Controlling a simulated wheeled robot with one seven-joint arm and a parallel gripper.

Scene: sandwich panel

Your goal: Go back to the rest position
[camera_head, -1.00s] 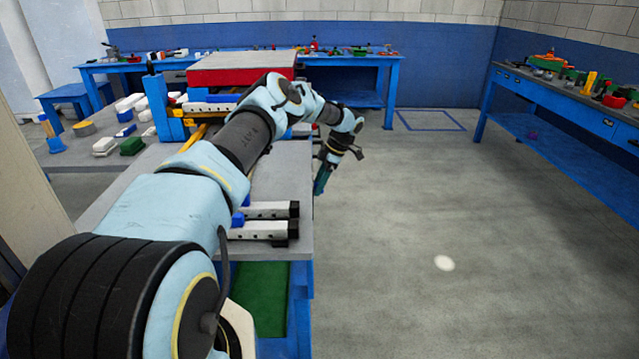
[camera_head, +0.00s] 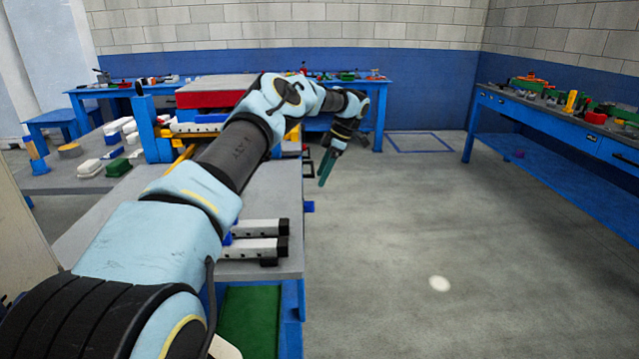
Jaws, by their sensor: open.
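My gripper (camera_head: 327,168) hangs at the end of my outstretched arm, fingers pointing down, over the floor just right of the near workbench (camera_head: 75,225). It is open, and nothing shows between its fingers. My arm crosses the workbench from the lower left and hides part of its top. Two white bars with black ends (camera_head: 255,240) lie on the bench top under my arm.
A press-like stand with a red block (camera_head: 212,97) rises at the far end of the bench. A blue table (camera_head: 375,100) stands by the back wall, and a long blue workbench (camera_head: 560,120) runs along the right. The floor (camera_head: 430,230) between them is clear.

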